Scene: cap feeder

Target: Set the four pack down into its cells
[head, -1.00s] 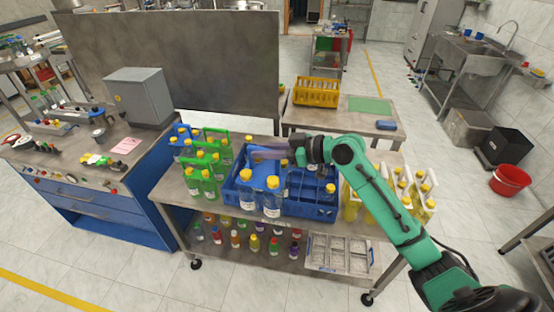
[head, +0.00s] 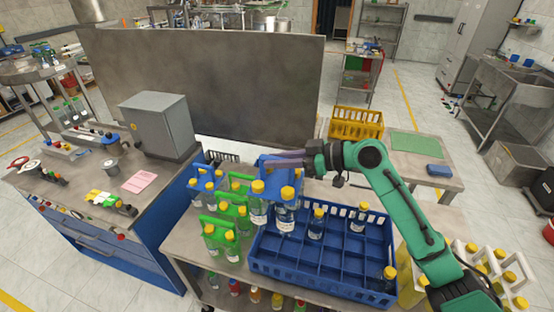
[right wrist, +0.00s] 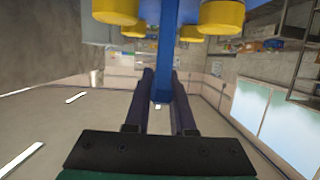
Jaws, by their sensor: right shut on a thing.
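My right gripper (head: 284,158) is shut on the blue handle of a four pack (head: 280,168), a blue carrier of clear bottles with yellow caps. In the right wrist view the fingers (right wrist: 161,80) close around the blue handle (right wrist: 165,50), with yellow caps on both sides. The pack hangs over the back left part of the blue crate (head: 318,281); I cannot tell how far its bottles are above the cells. The crate holds a few single bottles (head: 358,217) and many empty cells. My left gripper is not in view.
Green-carrier packs (head: 222,237) and another blue pack (head: 204,188) stand close left of the crate. White-carrier packs with yellow bottles (head: 490,275) stand to its right. A dark upright panel (head: 210,85) and a yellow crate (head: 358,121) are behind.

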